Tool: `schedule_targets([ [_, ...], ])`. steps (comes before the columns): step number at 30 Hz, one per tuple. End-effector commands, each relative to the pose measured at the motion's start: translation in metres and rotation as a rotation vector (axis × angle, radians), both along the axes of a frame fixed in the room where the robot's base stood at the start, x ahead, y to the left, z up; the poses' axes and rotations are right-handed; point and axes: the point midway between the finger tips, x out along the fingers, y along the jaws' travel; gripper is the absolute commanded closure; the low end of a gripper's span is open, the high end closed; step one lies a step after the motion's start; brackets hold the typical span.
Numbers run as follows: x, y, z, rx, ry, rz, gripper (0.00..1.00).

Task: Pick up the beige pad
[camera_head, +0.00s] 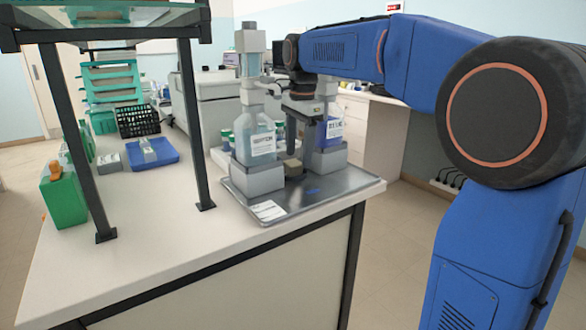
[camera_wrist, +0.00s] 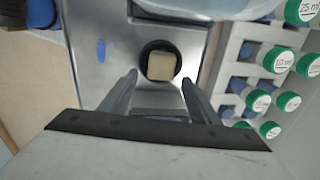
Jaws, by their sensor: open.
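The beige pad (camera_head: 292,167) is a small block on the metal tray, between two bottle stands. In the wrist view the pad (camera_wrist: 161,66) looks square and sits in a round black holder or base. My gripper (camera_head: 298,132) hangs pointing down above the pad in the head view. In the wrist view my gripper (camera_wrist: 159,84) is open, with one finger to each side of the pad's line and nothing between the fingers. The pad is just beyond the fingertips in that picture; contact does not show.
A labelled clear bottle (camera_head: 258,135) stands left of the pad and a blue-labelled bottle (camera_head: 329,132) right of it. The metal tray (camera_head: 335,196) has a blue spot and a white label. Green-capped vials (camera_wrist: 278,60) fill a rack beside it. A shelf post (camera_head: 190,125) stands left.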

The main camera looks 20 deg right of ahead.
Motion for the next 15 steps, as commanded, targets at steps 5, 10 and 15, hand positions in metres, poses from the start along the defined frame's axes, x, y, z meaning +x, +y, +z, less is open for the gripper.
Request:
schedule_targets([
  [5,0.0014,0.0001,-0.0146,0.0,0.0,0.0,0.44],
  [10,0.0016,0.0001,-0.016,0.0,-0.001,0.0,0.44],
  [15,0.0016,0.0001,-0.0159,0.0,0.0,0.0,0.65],
])
